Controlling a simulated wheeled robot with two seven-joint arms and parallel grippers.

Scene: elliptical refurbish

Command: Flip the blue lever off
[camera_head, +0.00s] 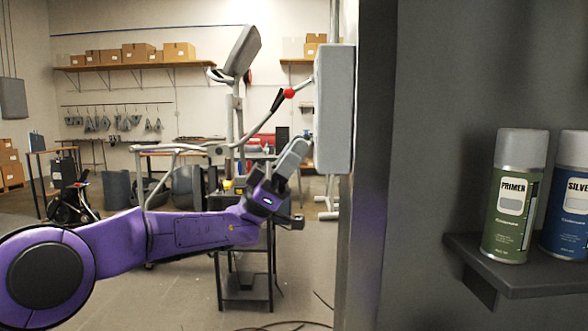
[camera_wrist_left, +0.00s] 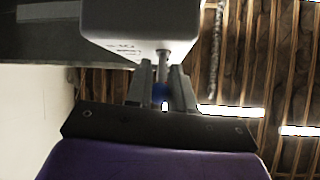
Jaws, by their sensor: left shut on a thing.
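A grey switch box (camera_head: 334,110) is mounted on the edge of a dark panel. My left gripper (camera_head: 297,152) reaches up to the lower left side of the box. In the left wrist view, the blue lever's knob (camera_wrist_left: 160,92) sits between the two fingers of my left gripper (camera_wrist_left: 163,88). The gripper is shut on it. The lever's metal rod runs from the knob to the box (camera_wrist_left: 140,25). My right gripper is not in view.
A red-knobbed lever (camera_head: 289,93) sticks out from the box above my left gripper. A dark shelf (camera_head: 530,270) at right holds a green primer can (camera_head: 515,205) and a blue silver can (camera_head: 567,215). An elliptical machine (camera_head: 233,110) stands behind my left arm.

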